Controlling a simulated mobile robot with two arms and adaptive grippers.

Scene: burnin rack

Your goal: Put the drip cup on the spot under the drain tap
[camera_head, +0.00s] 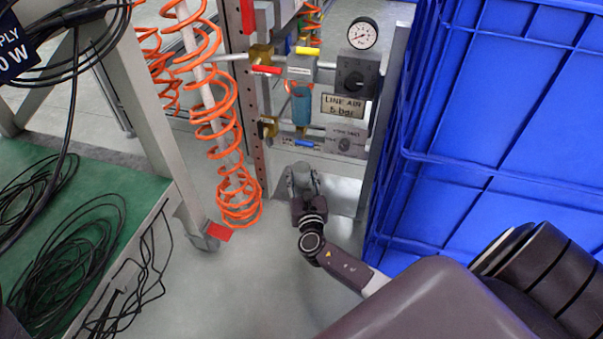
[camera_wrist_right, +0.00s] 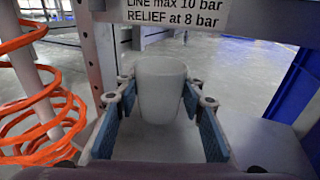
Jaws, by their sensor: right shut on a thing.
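The drip cup (camera_wrist_right: 160,85) is a plain pale grey cup, upright between the blue-padded fingers of my right gripper (camera_wrist_right: 160,115) in the right wrist view. My right gripper (camera_head: 304,184) is shut on it. In the head view the gripper is low in front of the air panel, and the cup there is hard to tell from the grey fingers and plate. A filter with a bluish bowl (camera_head: 301,104) hangs above on the panel. A small blue handle (camera_head: 304,143) shows below the bowl; I cannot tell whether it is the drain tap. The target spot is not clearly visible.
A pressure gauge (camera_head: 362,34) and a LINE AIR label (camera_head: 343,106) are on the panel. Blue crates (camera_head: 480,130) stand close on the right. Orange coiled hoses (camera_head: 225,130) hang on the left, beside a green bench (camera_head: 90,185) with black cables. Bare floor lies between.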

